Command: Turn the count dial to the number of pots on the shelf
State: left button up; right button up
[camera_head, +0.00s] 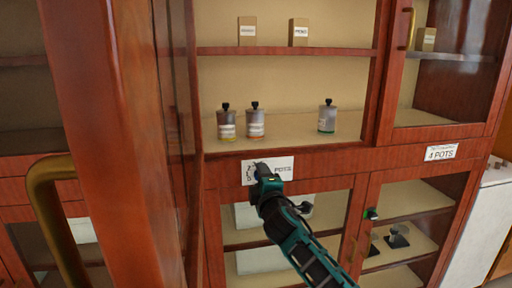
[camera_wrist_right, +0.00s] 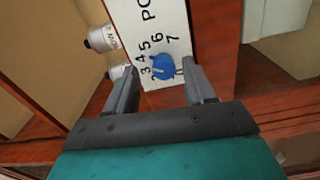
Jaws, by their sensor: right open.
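Three grey pots with black knobs stand on the middle shelf (camera_head: 290,140) in the head view: a yellow-banded pot (camera_head: 227,125), an orange-banded pot (camera_head: 255,124) and a green-banded pot (camera_head: 327,119). Below them is a white plate (camera_head: 283,163) lettered POTS, partly hidden by my right gripper (camera_head: 262,172). In the right wrist view the blue count dial (camera_wrist_right: 163,67) sits on this plate among printed numbers; 3 to 7 are readable. A pale mark shows on the dial, but its exact number is unclear. My right gripper is open, with its fingers on either side of the dial. Contact cannot be told.
A second label (camera_head: 441,152) on the right reads 4 POTS. Small brown boxes (camera_head: 247,31) stand on the upper shelf. A wooden door edge (camera_head: 115,140) with a brass handle (camera_head: 50,215) fills the left foreground. Lower glass cabinets lie beneath the plate.

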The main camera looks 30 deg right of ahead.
jog(key=s+a+n+p, duration=0.2)
jog(key=s+a+n, duration=0.2)
jog(key=s+n, duration=1.15)
jog(key=s+a+f+m+g+y, duration=0.2)
jog(key=s+a+f+m+y, duration=0.1)
jog(key=f+m, duration=0.4)
jog(key=s+a+f+m+g+y+p, duration=0.1)
jog(key=s+a+f+m, duration=0.4)
jog(key=f, duration=0.6)
jog(key=shift+s+a+m+g+y, duration=0.15)
jog(key=shift+a+m+g+y, duration=0.2)
jog(key=shift+m+g+y, duration=0.7)
